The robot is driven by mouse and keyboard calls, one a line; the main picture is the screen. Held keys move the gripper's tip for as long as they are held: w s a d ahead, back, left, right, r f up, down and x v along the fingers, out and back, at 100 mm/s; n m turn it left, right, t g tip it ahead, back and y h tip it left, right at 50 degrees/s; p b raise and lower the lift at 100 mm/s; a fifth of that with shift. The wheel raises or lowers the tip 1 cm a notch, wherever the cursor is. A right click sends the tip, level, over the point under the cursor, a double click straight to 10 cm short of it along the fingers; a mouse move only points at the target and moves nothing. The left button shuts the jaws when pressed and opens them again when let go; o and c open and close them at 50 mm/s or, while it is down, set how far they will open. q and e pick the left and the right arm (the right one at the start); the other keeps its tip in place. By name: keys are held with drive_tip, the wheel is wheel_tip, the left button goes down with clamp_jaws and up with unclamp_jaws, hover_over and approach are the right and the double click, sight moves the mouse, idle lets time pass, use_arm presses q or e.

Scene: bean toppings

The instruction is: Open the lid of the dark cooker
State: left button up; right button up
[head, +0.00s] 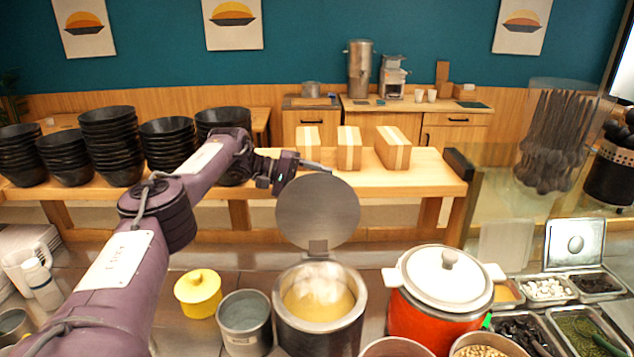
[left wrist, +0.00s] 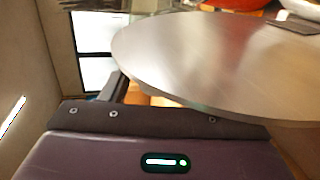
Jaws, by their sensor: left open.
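The dark cooker (head: 345,336) stands at the front centre with its round metal lid (head: 318,212) standing up from the hinge at its back rim. Yellowish food with steam over it shows inside. My left gripper (head: 312,165) is open, just behind and above the lid's upper left edge. In the left wrist view the lid (left wrist: 215,65) fills the upper right as a broad grey disc, close to a dark finger (left wrist: 116,90). Whether the finger touches the lid cannot be told. My right gripper is not in view.
A red cooker (head: 420,314) with a white lid stands right of the dark cooker. A grey pot (head: 244,318) and a yellow lidded pot (head: 198,293) stand left. Topping trays (head: 548,290) are at right.

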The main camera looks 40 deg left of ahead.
use_arm(q)
drive_tip(key=shift+s+a+r, duration=0.15)
drive_tip(key=shift+s+a, duration=0.2)
drive_tip(key=shift+a, duration=0.05)
drive_tip(key=b+v, duration=0.1)
drive_tip(key=v, duration=0.5)
drive_tip(key=shift+s+a+b, duration=0.2)
drive_tip(key=shift+a+b, duration=0.05)
drive_tip(key=shift+b, duration=0.15)
drive_tip(key=shift+r, duration=0.1)
